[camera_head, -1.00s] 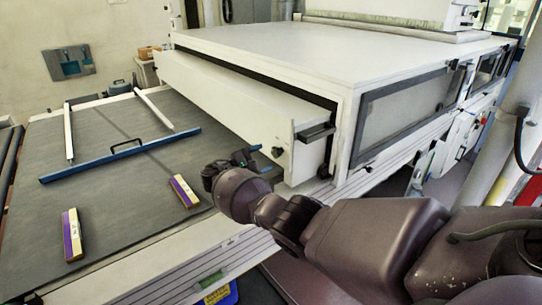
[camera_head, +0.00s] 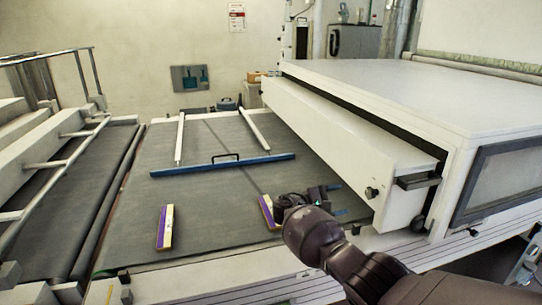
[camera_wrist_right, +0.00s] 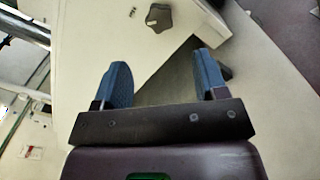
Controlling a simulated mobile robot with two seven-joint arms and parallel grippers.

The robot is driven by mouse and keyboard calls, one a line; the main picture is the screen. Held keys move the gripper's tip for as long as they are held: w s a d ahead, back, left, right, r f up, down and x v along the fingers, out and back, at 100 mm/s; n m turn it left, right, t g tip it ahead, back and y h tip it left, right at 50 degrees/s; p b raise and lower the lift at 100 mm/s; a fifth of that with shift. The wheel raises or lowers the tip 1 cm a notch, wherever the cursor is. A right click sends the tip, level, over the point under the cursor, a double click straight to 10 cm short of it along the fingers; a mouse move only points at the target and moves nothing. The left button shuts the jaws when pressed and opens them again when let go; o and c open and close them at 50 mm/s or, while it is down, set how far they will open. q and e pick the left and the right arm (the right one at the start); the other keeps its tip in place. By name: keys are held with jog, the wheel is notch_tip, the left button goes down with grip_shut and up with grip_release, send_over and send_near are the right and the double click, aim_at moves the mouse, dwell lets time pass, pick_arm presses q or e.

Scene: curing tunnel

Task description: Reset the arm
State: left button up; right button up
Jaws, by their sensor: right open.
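My right gripper (camera_head: 338,200) is over the right side of the dark belt (camera_head: 225,225), in front of the white tunnel housing. Its blue fingers are apart, with nothing between them in the right wrist view (camera_wrist_right: 162,75). The right arm comes in from the bottom right. A yellow-and-purple box (camera_head: 267,210) lies on the belt just left of the gripper, which partly overlaps it in the picture. Whether they touch cannot be told. A second such box (camera_head: 165,227) lies further left. My left gripper is not in view.
A blue bar with a black handle (camera_head: 224,165) crosses the belt behind the boxes. Two white rails (camera_head: 180,138) run behind it. The white tunnel (camera_head: 400,95) blocks the right side, with a protruding black handle (camera_head: 418,181). The belt's front left is clear.

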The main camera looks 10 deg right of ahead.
jog(key=w+a+r+t+y, duration=0.2)
jog(key=w+a+t+y, duration=0.5)
jog(key=w+t, duration=0.1)
jog(key=s+a+f+m+t+y, duration=0.2)
jog(key=s+a+f+t+y, duration=0.25)
jog(key=a+y, duration=0.4)
jog(key=s+d+f+m, duration=0.2)
jog(key=s+f, duration=0.4)
jog(key=s, duration=0.8)
jog(key=s+d+f+m+g+y, duration=0.1)
jog(key=s+d+f, duration=0.3)
jog(key=s, duration=1)
jog(key=s+d+f+m+g+y, duration=0.1)
jog(key=s+d+f+m, duration=0.2)
jog(key=s+f, duration=0.5)
jog(key=s+m, duration=0.1)
jog(key=s, duration=0.5)
jog(key=shift+d+f, duration=0.15)
jog(key=shift+d, duration=0.25)
